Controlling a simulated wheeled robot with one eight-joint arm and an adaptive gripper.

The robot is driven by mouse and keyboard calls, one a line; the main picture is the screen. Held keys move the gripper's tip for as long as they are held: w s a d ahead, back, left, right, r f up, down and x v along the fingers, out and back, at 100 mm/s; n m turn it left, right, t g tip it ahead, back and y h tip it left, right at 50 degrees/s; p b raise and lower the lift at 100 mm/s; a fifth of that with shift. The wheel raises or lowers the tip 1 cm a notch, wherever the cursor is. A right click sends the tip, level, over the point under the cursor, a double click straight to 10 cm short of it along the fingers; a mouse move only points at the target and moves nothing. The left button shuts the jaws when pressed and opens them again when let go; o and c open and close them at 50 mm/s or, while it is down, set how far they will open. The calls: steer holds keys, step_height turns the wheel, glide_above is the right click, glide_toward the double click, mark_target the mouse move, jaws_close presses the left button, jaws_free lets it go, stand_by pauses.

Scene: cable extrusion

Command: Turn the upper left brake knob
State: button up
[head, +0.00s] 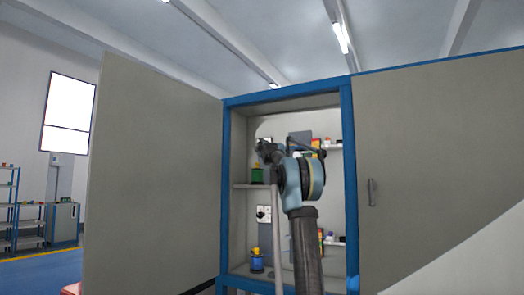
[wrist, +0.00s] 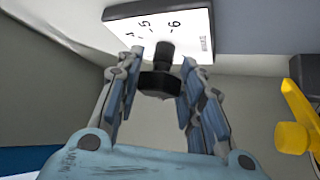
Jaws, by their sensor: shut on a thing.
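The black brake knob (wrist: 160,78) sits on a white plate (wrist: 190,25) with printed numbers, near the top middle of the wrist view. My gripper (wrist: 160,88) has one finger on each side of the knob and is shut on it. In the head view my gripper (head: 266,150) reaches into the upper left of the open cabinet. It hides the knob there. A second white plate with a black knob (head: 263,214) shows lower down on the cabinet's left side.
Shelves hold a green item (head: 257,175) and a blue and yellow item (head: 257,262). A yellow object (wrist: 293,137) stands at right in the wrist view.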

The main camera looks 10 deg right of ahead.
steer(key=shift+m+t+h, duration=0.6)
steer(key=shift+m, duration=0.5)
steer(key=shift+f, duration=0.1)
steer(key=o, duration=1.1)
steer(key=shift+w+a, duration=0.1)
steer(key=shift+c, duration=0.2)
